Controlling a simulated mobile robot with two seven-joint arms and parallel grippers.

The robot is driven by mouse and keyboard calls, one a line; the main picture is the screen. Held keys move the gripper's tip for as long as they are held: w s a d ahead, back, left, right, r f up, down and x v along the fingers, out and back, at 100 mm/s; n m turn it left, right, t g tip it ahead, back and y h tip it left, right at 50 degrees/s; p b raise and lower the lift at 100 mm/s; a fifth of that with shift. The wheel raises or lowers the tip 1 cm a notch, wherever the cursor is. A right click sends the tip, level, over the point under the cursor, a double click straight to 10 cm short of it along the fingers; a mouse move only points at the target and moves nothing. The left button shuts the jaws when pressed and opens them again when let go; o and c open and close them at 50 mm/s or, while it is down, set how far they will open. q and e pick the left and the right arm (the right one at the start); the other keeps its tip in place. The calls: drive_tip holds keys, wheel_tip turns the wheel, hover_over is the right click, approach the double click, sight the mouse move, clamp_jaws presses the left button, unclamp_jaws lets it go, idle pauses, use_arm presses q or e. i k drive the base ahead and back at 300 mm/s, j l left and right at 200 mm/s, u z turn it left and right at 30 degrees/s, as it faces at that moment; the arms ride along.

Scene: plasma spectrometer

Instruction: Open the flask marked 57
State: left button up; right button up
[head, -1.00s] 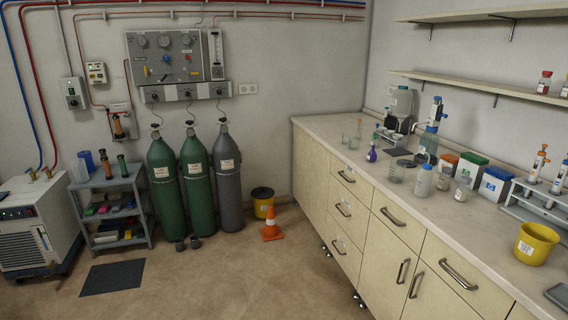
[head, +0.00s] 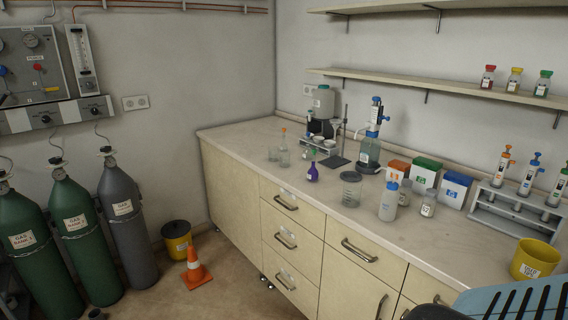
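No label reading 57 can be made out, so I cannot tell which vessel is the marked flask. On the bench top (head: 235,137) a small clear flask with an orange top (head: 283,141) stands at the back left, beside small glass vessels (head: 284,158). A purple flask (head: 312,173) stands near the front edge. Neither gripper shows in the head view.
Orange, green and blue boxes (head: 453,190) and a pipette rack (head: 515,212) stand behind the jars. A yellow tub (head: 534,259) is at the right. Shelf bottles (head: 515,81) sit above. An orange cone (head: 195,272) and gas cylinders (head: 127,225) stand on the left.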

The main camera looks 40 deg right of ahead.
sight(312, 175)
drive_tip(key=i+z, duration=0.35)
drive_tip(key=i, duration=0.25)
drive_tip(key=i+j+z, duration=0.3)
drive_tip(key=i, duration=0.3)
drive_tip(key=i+z, duration=0.25)
drive_tip(key=z, duration=0.15)
drive_tip(key=i+j+z, duration=0.15)
drive_tip(key=z, duration=0.25)
drive_tip(key=i+j+z, duration=0.6)
drive_tip(key=z, duration=0.15)
drive_tip(key=i+j+z, duration=0.25)
drive_tip(key=j+z, duration=0.15)
drive_tip(key=i+j+z, duration=0.2)
drive_tip(key=j+z, duration=0.2)
